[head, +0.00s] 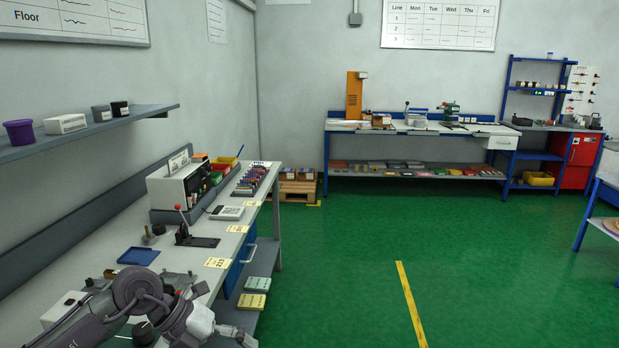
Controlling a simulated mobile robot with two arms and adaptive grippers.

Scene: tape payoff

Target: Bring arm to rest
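My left arm (140,298), grey and jointed, reaches in from the bottom left, over the near end of the left workbench. Its links fold over one another at the bottom edge of the head view. I cannot make out the fingers of my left gripper clearly, nor whether they are open or shut. My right arm and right gripper are not in view.
The left workbench (205,258) carries a blue tray (138,256), a black lever press (196,238) and a white machine (180,187). A wall shelf (95,131) hangs above it. Another bench (430,129) stands at the back.

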